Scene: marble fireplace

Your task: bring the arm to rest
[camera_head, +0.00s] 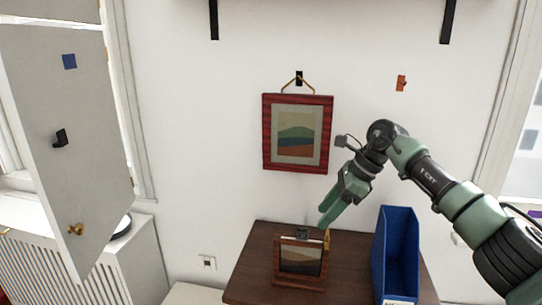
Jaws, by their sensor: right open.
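My right arm (440,184) comes in from the right, bent at the elbow, in front of the white wall. My right gripper (326,219) points down and to the left, open and with nothing seen between its green fingers. In this view its tips appear just above a small framed picture (299,262) standing on the dark wooden table (345,250). I cannot tell how far apart they are in depth. My left gripper is not in view.
A red-framed picture (298,132) hangs by a cord from a black hook (299,77). An orange hook (401,83) is bare. A blue upright holder (396,255) stands at the table's right. A white door panel (70,140) stands open at left, above a radiator cover (85,265).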

